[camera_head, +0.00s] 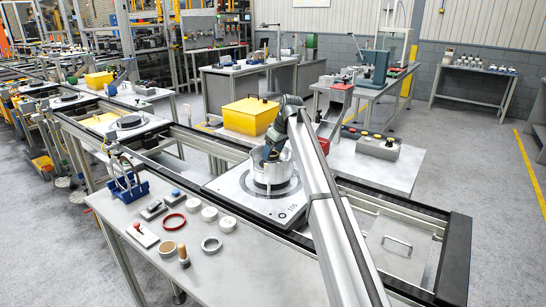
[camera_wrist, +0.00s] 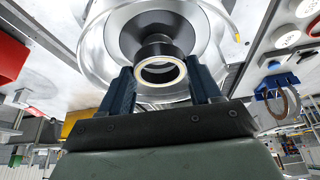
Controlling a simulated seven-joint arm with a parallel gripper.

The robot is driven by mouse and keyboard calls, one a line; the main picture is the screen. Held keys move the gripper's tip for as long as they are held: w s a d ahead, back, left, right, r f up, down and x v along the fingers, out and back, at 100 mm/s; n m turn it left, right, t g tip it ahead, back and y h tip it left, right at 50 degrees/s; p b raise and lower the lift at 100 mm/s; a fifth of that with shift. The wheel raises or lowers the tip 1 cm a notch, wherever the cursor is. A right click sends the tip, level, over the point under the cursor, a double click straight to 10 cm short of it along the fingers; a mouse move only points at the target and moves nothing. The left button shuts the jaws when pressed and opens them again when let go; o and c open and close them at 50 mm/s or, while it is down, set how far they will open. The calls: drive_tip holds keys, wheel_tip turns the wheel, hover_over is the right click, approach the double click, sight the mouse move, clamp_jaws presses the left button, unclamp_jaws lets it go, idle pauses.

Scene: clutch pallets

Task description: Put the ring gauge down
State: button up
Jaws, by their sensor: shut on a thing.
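My gripper (camera_head: 268,154) reaches down into the metal clutch housing (camera_head: 260,189), which stands on the square pallet plate (camera_head: 228,190). In the wrist view, the blue fingers of my gripper (camera_wrist: 160,76) are shut on a small ring with a pale rim and dark sides, which I take for the ring gauge (camera_wrist: 160,86). A dark round hub (camera_wrist: 157,20) shows just behind the ring, inside the bright housing (camera_wrist: 97,45). I cannot tell whether the ring touches the hub or sits around it. In the head view the ring is hidden by my gripper and the housing wall.
A yellow case (camera_head: 250,115) and a button box (camera_head: 378,148) stand behind the pallet. The bench's right part is clear.

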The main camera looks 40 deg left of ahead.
wheel_tip(320, 180, up, 7)
drive_tip(key=s+a+n, duration=0.2)
drive_tip(key=s+a, duration=0.6)
drive_tip(key=s, duration=0.3)
drive_tip(key=n+g, duration=0.1)
hover_over(191, 233)
drive_tip(key=a, duration=0.1)
wheel_tip(191, 233, down, 9)
drive_tip(key=shift+s+d+f+m+t, duration=0.15)
drive_tip(key=shift+d+f+m, duration=0.35)
drive_tip(key=shift+f, duration=1.3)
drive_tip(key=shift+w+d+f+m+t, duration=0.15)
drive_tip(key=shift+d+f+m, duration=0.3)
drive_tip(key=shift+f, duration=1.35)
drive_tip(key=shift+s+d+f+m+t, duration=0.15)
drive_tip(key=shift+d+f+m, duration=0.3)
drive_tip(key=shift+f, duration=1.35)
drive_tip(key=shift+f, duration=0.1)
